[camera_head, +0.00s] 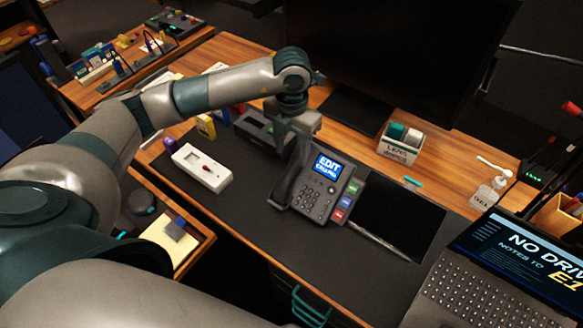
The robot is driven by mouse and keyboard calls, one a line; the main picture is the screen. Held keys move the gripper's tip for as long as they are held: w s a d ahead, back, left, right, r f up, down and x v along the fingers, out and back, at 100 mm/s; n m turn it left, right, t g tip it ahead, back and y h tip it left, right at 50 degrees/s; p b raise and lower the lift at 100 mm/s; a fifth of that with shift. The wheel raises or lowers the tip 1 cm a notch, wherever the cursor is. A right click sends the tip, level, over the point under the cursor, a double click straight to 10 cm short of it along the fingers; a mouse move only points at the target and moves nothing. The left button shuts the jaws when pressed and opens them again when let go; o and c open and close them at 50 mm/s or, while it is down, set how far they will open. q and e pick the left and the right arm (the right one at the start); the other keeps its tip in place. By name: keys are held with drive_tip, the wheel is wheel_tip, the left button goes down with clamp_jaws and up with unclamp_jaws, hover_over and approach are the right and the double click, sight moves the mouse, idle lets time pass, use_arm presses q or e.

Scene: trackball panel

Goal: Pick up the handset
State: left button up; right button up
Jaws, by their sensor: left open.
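The desk phone (322,196) stands on the dark desk mat, with a lit blue screen, a keypad and several coloured keys on its right. Its dark handset (287,183) lies along the phone's left side, slanting down to the left. My left gripper (300,128) comes down from above over the handset's upper end, its jaws open. I cannot tell whether the fingers touch the handset; the gripper covers part of its top. My right gripper does not show.
A white device with a red button (202,167) lies left of the phone. A large monitor (400,55) stands behind. The mat in front of the phone is clear.

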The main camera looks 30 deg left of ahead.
sight(292, 166)
use_arm(q)
drive_tip(key=shift+f, duration=0.3)
drive_tip(key=shift+f+p, duration=0.65)
drive_tip(key=shift+p, duration=0.1)
wheel_tip(292, 166, down, 3)
drive_tip(key=shift+p, duration=0.7)
drive_tip(key=shift+f, duration=0.45)
clamp_jaws()
drive_tip(key=shift+r, duration=0.2)
